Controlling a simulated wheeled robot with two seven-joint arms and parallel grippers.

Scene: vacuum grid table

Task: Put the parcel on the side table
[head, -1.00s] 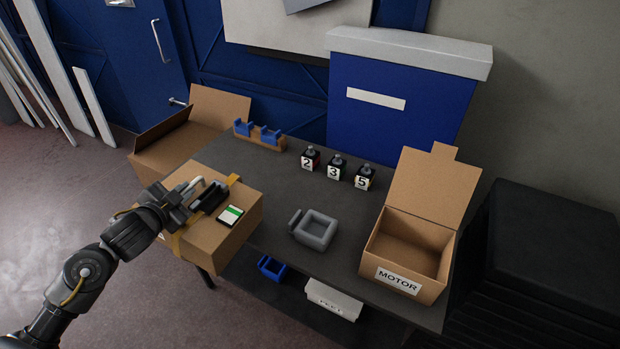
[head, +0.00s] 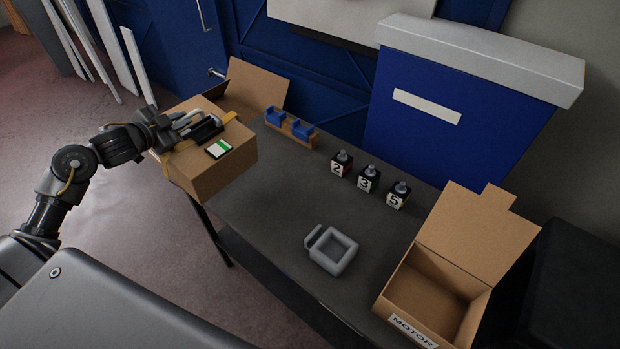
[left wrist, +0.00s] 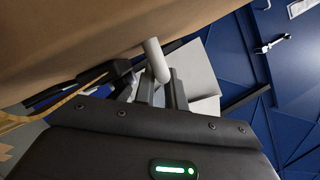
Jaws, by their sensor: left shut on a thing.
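The parcel (head: 208,173) is a closed brown cardboard box with a yellow strap and a green-and-white label on top. My left gripper (head: 207,128) is shut on the handle at the parcel's top. The parcel covers the table's far left corner in the head view; I cannot tell whether it touches the table. In the left wrist view, the parcel's brown side (left wrist: 75,40) fills the upper left, with the pale handle bar (left wrist: 156,60) at the fingers. I cannot tell which surface is the side table. My right gripper is not in view.
The dark table (head: 262,205) holds a blue-cradled rack (head: 290,128), several numbered bottles (head: 368,179), a grey tray (head: 333,250) and an open MOTOR box (head: 435,295). An open carton (head: 257,86) is behind the parcel. A blue bin (head: 450,110) stands behind the table.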

